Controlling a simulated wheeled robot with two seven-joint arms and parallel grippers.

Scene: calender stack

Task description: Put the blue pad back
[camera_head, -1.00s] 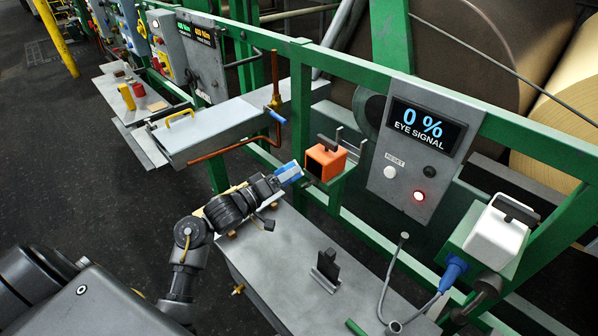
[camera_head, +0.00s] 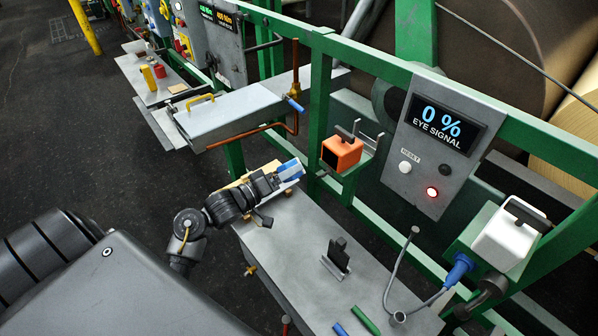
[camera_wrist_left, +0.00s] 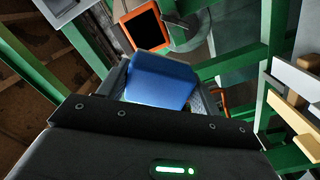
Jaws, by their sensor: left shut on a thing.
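A blue pad (camera_head: 289,168) sits in the jaws of my left gripper (camera_head: 291,171), above the far end of the grey bench. In the left wrist view the blue pad (camera_wrist_left: 160,80) fills the space between the fingers, which are shut on it. Part of the pad is hidden by the gripper. My right gripper is not in view.
An orange box (camera_head: 342,153) with a dark face stands on a green bracket right of the gripper. A wooden block (camera_head: 264,172) is behind the gripper. The grey bench (camera_head: 290,245) carries a black holder (camera_head: 337,256). A white box (camera_head: 504,238) is at right.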

